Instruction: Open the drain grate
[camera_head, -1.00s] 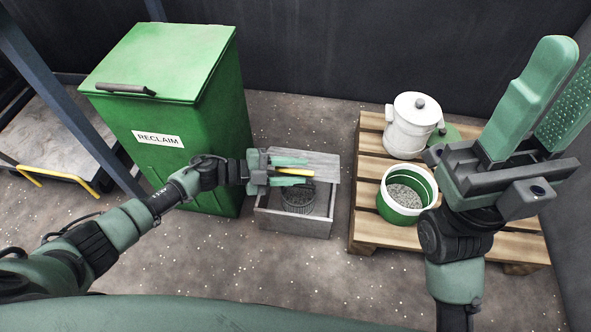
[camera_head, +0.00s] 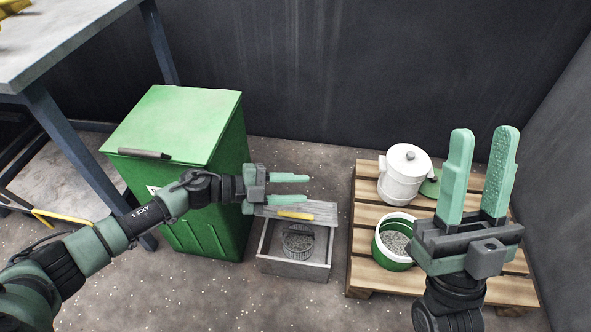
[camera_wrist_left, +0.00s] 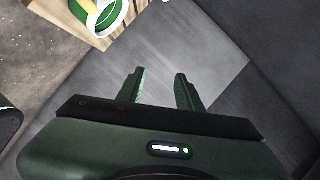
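A low grey drain box (camera_head: 292,268) stands on the floor beside the green bin. Its grey plate (camera_head: 322,210), which I take as the grate, is at the back of the box and carries a yellow handle (camera_head: 296,215). The front of the box is uncovered, and a round mesh basket (camera_head: 298,240) shows inside. My left gripper (camera_head: 290,188) is open and empty, just above and behind the yellow handle, apparently clear of it. Its parted fingers also show in the left wrist view (camera_wrist_left: 158,88). My right gripper (camera_head: 478,175) is open, empty, and points up at the right.
The green bin (camera_head: 205,240) with a closed lid stands left of the box. A wooden pallet (camera_head: 364,225) to the right holds a white lidded canister (camera_head: 404,178) and a green-and-white bucket (camera_head: 392,262) of grey granules. A dark wall (camera_head: 330,70) stands behind. Floor in front is clear.

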